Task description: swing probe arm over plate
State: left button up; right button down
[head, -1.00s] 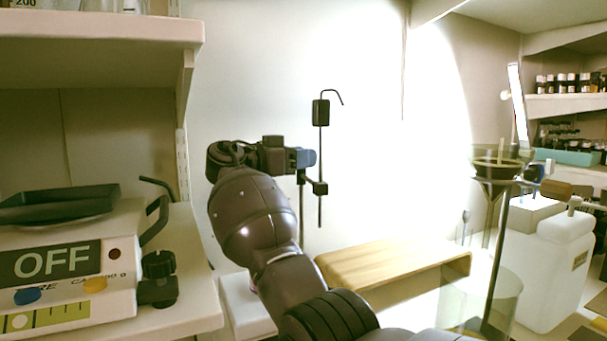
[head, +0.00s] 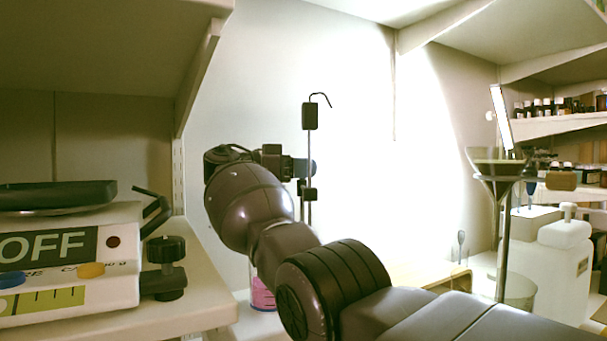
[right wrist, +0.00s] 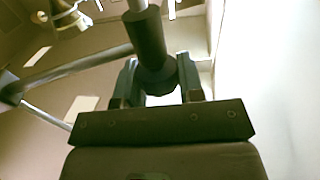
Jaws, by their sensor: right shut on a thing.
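The probe arm stand shows in the head view as a thin upright rod (head: 309,145) with a dark block (head: 309,116) near its top, a bent wire above it and a dark clamp (head: 308,194) lower down. My right gripper (head: 306,167) is beside the rod, its fingers partly hidden by my own wrist. In the right wrist view, my right gripper (right wrist: 157,78) is shut on a dark cylindrical grip (right wrist: 148,40) with metal rods by it. A vessel of pink liquid (head: 262,294) stands below, partly behind my arm. The plate cannot be made out clearly. My left gripper is out of view.
A balance (head: 70,255) reading OFF stands on the left bench under a shelf (head: 110,45). A wooden board (head: 420,274) lies behind my arm. A funnel (head: 496,165) on a stand and a white container (head: 548,255) are at the right.

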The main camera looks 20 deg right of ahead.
pick_arm(q)
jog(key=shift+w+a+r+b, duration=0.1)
jog(key=shift+b, duration=0.2)
pick_arm(e)
jog(key=shift+r+m+g, duration=0.2)
jog(key=shift+m+g, duration=0.3)
jog(key=shift+g, duration=0.3)
jog(key=c, duration=0.8)
grip_release()
jog(key=shift+a, duration=0.15)
jog(key=shift+c, duration=0.2)
jog(key=shift+o, duration=0.5)
jog(key=shift+f, duration=0.15)
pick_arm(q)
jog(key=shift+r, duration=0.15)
pick_arm(e)
jog(key=shift+t, duration=0.3)
